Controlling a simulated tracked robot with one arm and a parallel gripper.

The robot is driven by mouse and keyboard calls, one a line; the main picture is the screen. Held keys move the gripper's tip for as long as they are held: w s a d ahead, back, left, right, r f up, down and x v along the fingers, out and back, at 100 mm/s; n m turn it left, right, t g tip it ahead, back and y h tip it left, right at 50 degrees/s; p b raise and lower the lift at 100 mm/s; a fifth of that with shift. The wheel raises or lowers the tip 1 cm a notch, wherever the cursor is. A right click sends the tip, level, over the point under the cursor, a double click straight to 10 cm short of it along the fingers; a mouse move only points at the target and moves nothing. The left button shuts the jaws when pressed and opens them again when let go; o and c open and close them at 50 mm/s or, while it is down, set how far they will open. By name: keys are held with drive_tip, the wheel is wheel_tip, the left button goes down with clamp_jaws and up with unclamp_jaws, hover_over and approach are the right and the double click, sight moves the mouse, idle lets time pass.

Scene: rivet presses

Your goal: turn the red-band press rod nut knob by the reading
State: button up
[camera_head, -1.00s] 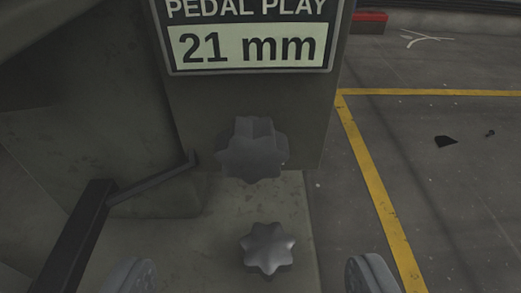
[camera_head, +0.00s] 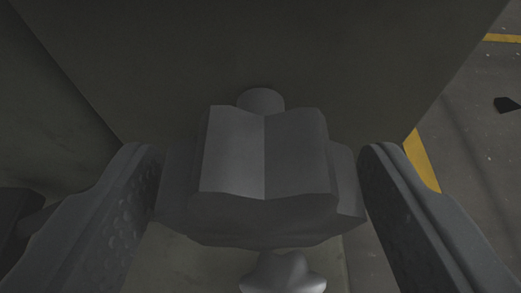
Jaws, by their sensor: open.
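A dark grey lobed knob (camera_head: 265,165) fills the middle of the view, on a short round shaft (camera_head: 261,99) from the press face (camera_head: 250,45). My gripper (camera_head: 262,185) is open, with one finger on each side of this knob. The right finger is very close to the knob's right lobe and the left finger is close to its left lobe; I cannot tell whether either touches. A second, lighter star-shaped knob (camera_head: 283,273) shows below, partly cut off by the frame edge. The reading plate and any red band are out of view now.
The press base (camera_head: 195,258) lies below the knobs. To the right is grey floor (camera_head: 465,150) with a yellow line (camera_head: 422,162) and a dark scrap (camera_head: 508,104). A dark part (camera_head: 20,215) stands at the lower left.

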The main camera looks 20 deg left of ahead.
drive_tip(key=c, duration=1)
drive_tip(key=shift+w, duration=0.1)
drive_tip(key=shift+d, duration=0.15)
drive_tip(key=shift+m, duration=0.3)
drive_tip(key=shift+d+m+y+p, duration=0.1)
drive_tip(key=shift+m+y+p, duration=0.3)
drive_tip(key=shift+m, duration=0.2)
drive_tip(key=shift+m+y+b, duration=0.5)
drive_tip(key=shift+m+y, duration=0.4)
drive_tip(key=shift+m, duration=0.2)
